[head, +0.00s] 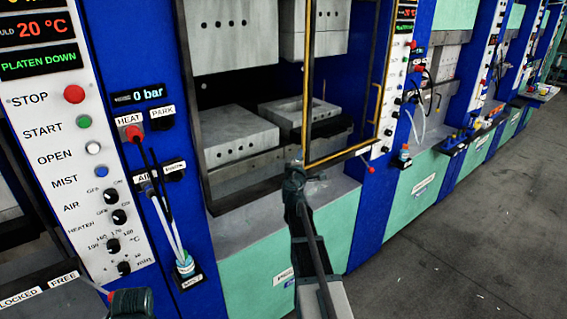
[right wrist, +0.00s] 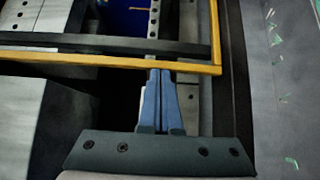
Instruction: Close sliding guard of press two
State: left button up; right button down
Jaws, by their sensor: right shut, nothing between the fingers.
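The sliding guard (head: 343,155), a tall yellow-edged frame, stands over the right part of the press (head: 238,255) opening; the left part is uncovered. No press number is readable. My right gripper (head: 294,168) is at the guard's lower left corner. In the right wrist view its blue fingers (right wrist: 158,72) are together and empty, tips at the guard's yellow bottom rail (right wrist: 110,59); I cannot tell whether they touch it. A dark part, likely my left gripper (head: 130,302), shows at the lower left, cut off by the frame edge; its fingers are unclear.
Inside the opening are grey mould blocks (head: 238,140). A control panel (head: 62,135) with buttons and knobs stands at left, with hoses running to a small bottle (head: 184,264). More presses line the right side. The grey floor (head: 470,230) at right is clear.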

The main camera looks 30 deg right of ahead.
jog(key=shift+w+d, duration=0.15)
jog(key=shift+d, duration=0.55)
jog(key=shift+w+d, duration=0.1)
jog(key=shift+d, duration=0.6)
jog(key=a, duration=0.3)
jog(key=shift+s+a, duration=0.25)
jog(key=shift+a, duration=0.15)
jog(key=v, duration=1)
jog(key=shift+a, duration=0.25)
jog(key=shift+w, duration=0.1)
